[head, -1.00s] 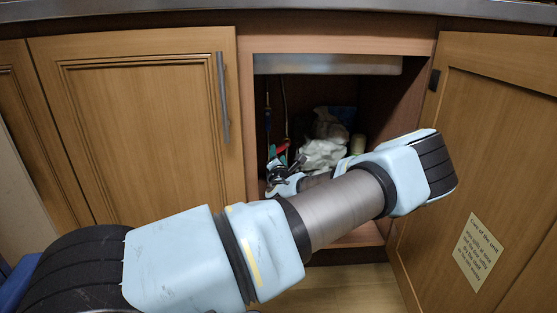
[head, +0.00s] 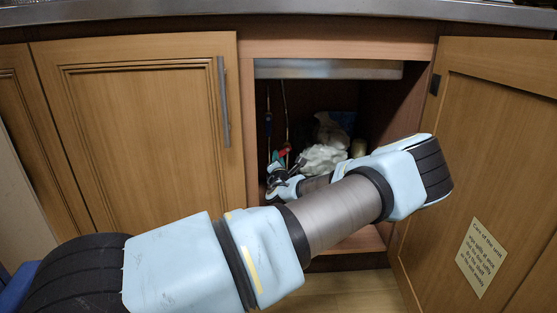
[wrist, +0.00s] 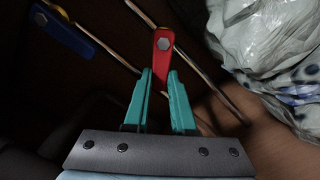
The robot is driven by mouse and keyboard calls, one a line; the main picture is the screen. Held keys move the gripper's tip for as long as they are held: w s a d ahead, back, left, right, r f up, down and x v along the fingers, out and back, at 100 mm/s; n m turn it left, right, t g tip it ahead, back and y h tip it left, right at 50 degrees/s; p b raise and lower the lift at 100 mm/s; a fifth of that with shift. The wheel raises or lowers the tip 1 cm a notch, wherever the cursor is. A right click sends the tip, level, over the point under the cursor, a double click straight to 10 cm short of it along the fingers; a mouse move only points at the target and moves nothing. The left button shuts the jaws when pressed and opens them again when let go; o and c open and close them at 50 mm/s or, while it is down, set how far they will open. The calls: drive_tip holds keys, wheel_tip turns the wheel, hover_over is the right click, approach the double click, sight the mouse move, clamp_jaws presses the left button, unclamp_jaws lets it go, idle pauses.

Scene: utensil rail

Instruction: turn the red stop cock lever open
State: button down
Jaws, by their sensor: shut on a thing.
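The red stop cock lever (wrist: 162,58) hangs from a hex nut on a thin pipe in the wrist view and lies at a slant to that pipe. My gripper (wrist: 160,76) has its two teal fingers on either side of the lever's free end, shut on it. In the head view, my gripper (head: 275,160) is inside the open cupboard at its left side. Only a small patch of the red lever (head: 283,154) shows there, and my wrist hides much around it.
A blue lever (wrist: 62,28) sits on a neighbouring pipe at the upper left. A crumpled white plastic bag (head: 323,158) lies right of my gripper. The open cupboard door (head: 480,150) stands to the right, close to my elbow; the closed door (head: 140,130) is left.

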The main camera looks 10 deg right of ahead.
drive_tip(key=shift+r+n+p, duration=0.25)
drive_tip(key=shift+n+p, duration=0.25)
drive_tip(key=shift+p, duration=2.1)
drive_tip(key=n+p, duration=0.1)
drive_tip(key=p, duration=0.2)
drive_tip(key=n+p, duration=0.1)
drive_tip(key=p, duration=0.2)
drive_tip(key=shift+s+d+f+p, duration=0.1)
drive_tip(key=shift+d+f+p, duration=0.25)
drive_tip(key=shift+p, duration=0.05)
drive_tip(key=n+p, duration=0.2)
drive_tip(key=p, duration=0.1)
drive_tip(key=d+f+n+p, duration=0.1)
drive_tip(key=n+p, duration=0.2)
drive_tip(key=d+n+p, duration=0.1)
drive_tip(key=n+p, duration=0.1)
drive_tip(key=p, duration=0.1)
drive_tip(key=shift+s+d+f, duration=0.15)
drive_tip(key=shift+s+d, duration=0.1)
drive_tip(key=shift+n, duration=0.3)
drive_tip(key=c, duration=0.7)
unclamp_jaws()
drive_tip(key=shift+c, duration=0.2)
drive_tip(key=shift+f, duration=0.1)
